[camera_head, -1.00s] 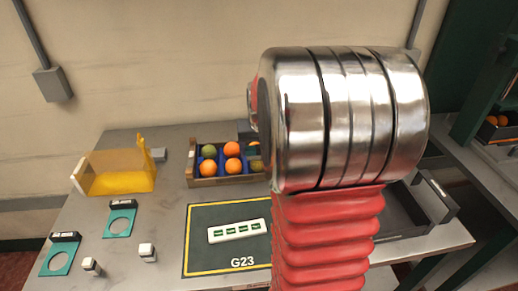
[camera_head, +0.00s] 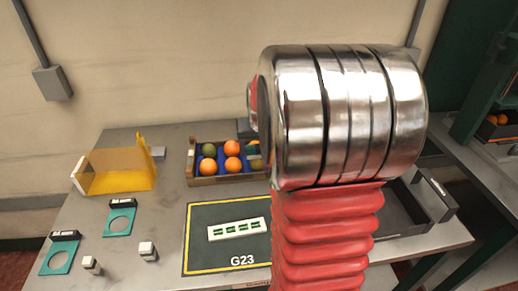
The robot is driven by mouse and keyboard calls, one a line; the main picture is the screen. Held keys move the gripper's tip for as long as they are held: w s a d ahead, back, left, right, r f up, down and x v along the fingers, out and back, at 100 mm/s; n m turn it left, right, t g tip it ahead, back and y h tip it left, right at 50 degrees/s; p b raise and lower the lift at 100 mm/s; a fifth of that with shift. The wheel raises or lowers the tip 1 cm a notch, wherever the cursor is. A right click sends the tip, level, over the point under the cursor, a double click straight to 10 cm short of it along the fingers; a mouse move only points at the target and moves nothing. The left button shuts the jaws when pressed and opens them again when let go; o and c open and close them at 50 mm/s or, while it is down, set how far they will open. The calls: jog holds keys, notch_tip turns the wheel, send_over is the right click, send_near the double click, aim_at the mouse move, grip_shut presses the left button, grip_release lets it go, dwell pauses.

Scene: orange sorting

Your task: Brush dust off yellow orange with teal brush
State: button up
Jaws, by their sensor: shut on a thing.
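Several round fruits sit in the blue-lined crate (camera_head: 222,180) at the back of the table. Orange ones (camera_head: 233,165) and a dark green one (camera_head: 208,150) show clearly. A yellowish-olive fruit (camera_head: 255,164) at the crate's right end is partly covered by my arm, and I cannot tell if it is the yellow orange. I see no teal brush. My gripper is not in view; my metal arm joint and red sleeve fill the right middle of the view and hide what lies behind them.
A yellow translucent bin (camera_head: 123,180) stands at the back left. A dark mat (camera_head: 205,262) marked G23 carries a white strip (camera_head: 238,229). A grey tray (camera_head: 430,220) is at right.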

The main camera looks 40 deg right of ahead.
jog(key=shift+s+f, duration=0.1)
dwell(0.5)
jog(key=shift+s+d, duration=0.35)
jog(key=shift+d, duration=0.2)
jog(key=shift+w+a, duration=0.85)
jog(key=shift+a, duration=0.3)
jog(key=shift+s+d, duration=0.4)
jog(key=shift+d, duration=0.2)
jog(key=shift+s+d, duration=0.4)
jog(key=shift+d, duration=0.2)
jog(key=shift+w+a, duration=0.1)
jog(key=shift+a, duration=0.05)
